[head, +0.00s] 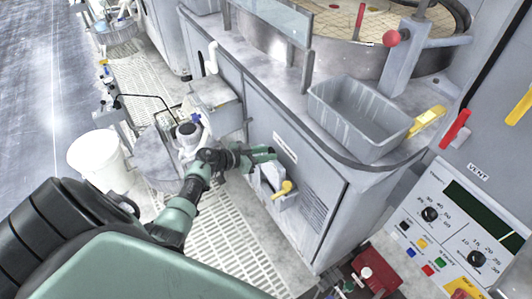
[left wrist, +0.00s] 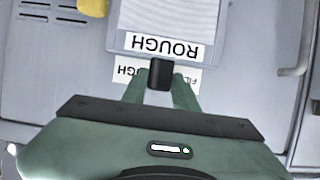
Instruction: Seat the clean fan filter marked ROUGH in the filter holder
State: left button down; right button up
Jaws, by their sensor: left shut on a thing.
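The fan filter (left wrist: 172,16) is a pale ribbed panel with a white label reading ROUGH, upside down in the left wrist view. It shows as a small pale panel (head: 272,174) in the head view. My left gripper (left wrist: 160,82) is shut on the filter's black tab; in the head view the gripper (head: 264,154) is beside the grey cabinet's side. My right gripper is not in view.
A grey bin (head: 355,112) stands on the cabinet top. A white bucket (head: 98,158) and a round grey drum (head: 155,160) stand left. A control panel (head: 450,225) is at right.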

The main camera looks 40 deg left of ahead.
pick_arm(q)
jog(key=shift+f+b, duration=3.35)
jog(key=shift+f, duration=1.4)
jog(key=c, duration=1)
grip_release()
jog(key=p, duration=0.2)
send_near(269, 169)
jog(key=shift+w+d, duration=0.15)
jog(key=shift+w, duration=0.1)
jog(key=shift+f, duration=0.15)
